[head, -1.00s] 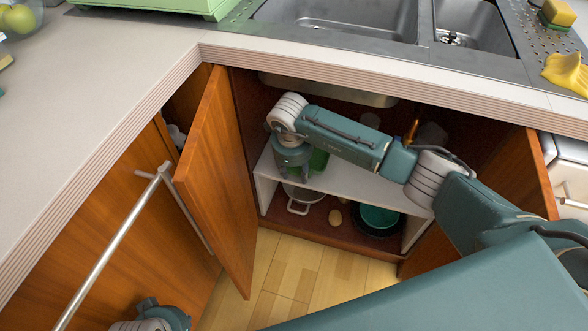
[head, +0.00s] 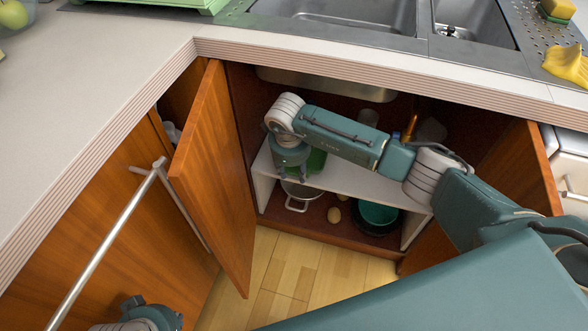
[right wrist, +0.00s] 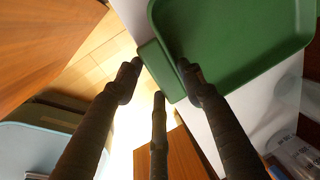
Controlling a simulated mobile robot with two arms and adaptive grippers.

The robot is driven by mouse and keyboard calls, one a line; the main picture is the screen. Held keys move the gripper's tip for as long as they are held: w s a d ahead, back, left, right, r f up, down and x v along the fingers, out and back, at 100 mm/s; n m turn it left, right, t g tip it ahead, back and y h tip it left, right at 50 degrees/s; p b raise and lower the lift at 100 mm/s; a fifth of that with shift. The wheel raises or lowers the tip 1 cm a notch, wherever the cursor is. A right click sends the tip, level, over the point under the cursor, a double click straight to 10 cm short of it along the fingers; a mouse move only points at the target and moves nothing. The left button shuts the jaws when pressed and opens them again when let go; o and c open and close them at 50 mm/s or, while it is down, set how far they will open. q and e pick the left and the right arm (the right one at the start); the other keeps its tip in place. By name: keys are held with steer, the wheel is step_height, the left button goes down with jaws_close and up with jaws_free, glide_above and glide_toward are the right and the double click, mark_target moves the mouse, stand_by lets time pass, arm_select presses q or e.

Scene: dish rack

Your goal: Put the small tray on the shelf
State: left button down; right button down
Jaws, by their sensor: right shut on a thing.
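The small green tray (head: 318,161) is inside the open corner cabinet, at the white shelf (head: 352,180), partly hidden behind my right gripper. In the right wrist view the tray (right wrist: 232,42) is large, with a raised rim and a handle at its near edge. My right gripper (head: 291,172) has its dark fingers (right wrist: 158,82) on both sides of that handle, shut on it. The tray lies over or on the white shelf surface; I cannot tell whether it rests fully on it. My left gripper (head: 150,314) shows only partly at the bottom left; its fingertips are not visible.
An open wooden door (head: 216,180) stands left of the opening. A white pot (head: 300,194) and a dark green pan (head: 377,214) stand below the shelf. Clear glassware (right wrist: 298,155) is near the tray. The sink bowl (head: 345,88) hangs above.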

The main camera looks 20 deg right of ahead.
arm_select(q)
steer(key=shift+r, duration=0.2)
arm_select(e)
steer(key=shift+f, duration=0.15)
steer(key=c, duration=1)
jaws_free()
arm_select(q)
steer(key=shift+s+r, duration=0.1)
steer(key=shift+s, duration=0.1)
steer(key=shift+w, duration=0.1)
arm_select(e)
steer(key=d+v, duration=0.1)
steer(key=v, duration=0.6)
steer(key=shift+a+r, duration=0.25)
steer(key=shift+a, duration=0.25)
jaws_close()
